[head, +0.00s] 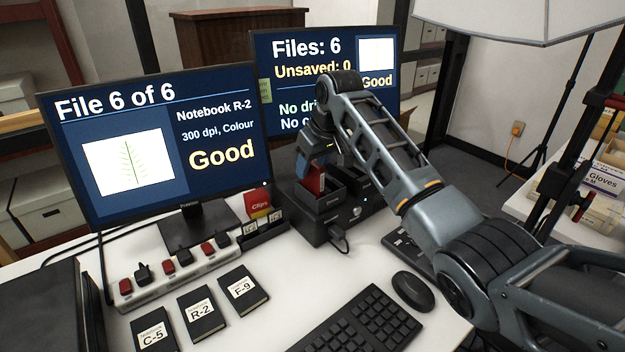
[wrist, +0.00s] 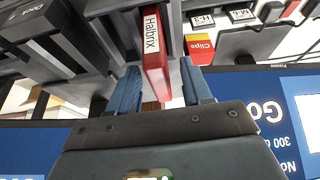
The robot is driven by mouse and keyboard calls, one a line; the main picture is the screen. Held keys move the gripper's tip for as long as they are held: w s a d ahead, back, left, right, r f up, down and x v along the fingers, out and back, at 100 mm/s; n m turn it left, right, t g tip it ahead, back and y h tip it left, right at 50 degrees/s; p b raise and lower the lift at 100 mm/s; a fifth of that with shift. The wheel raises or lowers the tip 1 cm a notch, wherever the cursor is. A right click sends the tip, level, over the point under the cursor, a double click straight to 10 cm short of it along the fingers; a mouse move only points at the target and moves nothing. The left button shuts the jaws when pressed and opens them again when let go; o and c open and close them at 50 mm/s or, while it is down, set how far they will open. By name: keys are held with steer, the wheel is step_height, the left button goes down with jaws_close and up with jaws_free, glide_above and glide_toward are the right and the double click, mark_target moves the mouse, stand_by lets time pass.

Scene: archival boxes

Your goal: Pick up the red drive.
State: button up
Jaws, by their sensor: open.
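The red drive (head: 314,180) stands upright in a dark tray (head: 330,184) on top of the black dock unit in the head view. In the wrist view the red drive (wrist: 157,55) carries a white label reading "Halbrix". My gripper (head: 305,174) is over the drive from above. In the wrist view my gripper (wrist: 160,88) is open, with one blue finger on each side of the drive's near end. A gap shows on the left side; contact on the right side cannot be told. The drive's lower part is hidden in the tray.
A Clips box (head: 257,205) and a tray of small labelled items (head: 262,230) stand just left of the dock. Two monitors (head: 160,140) stand behind. A power strip (head: 180,275), notebooks (head: 202,314), keyboard (head: 362,325) and mouse (head: 413,291) lie in front.

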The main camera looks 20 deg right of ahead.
jaws_close()
stand_by(0.4)
steer(key=shift+r, duration=0.1)
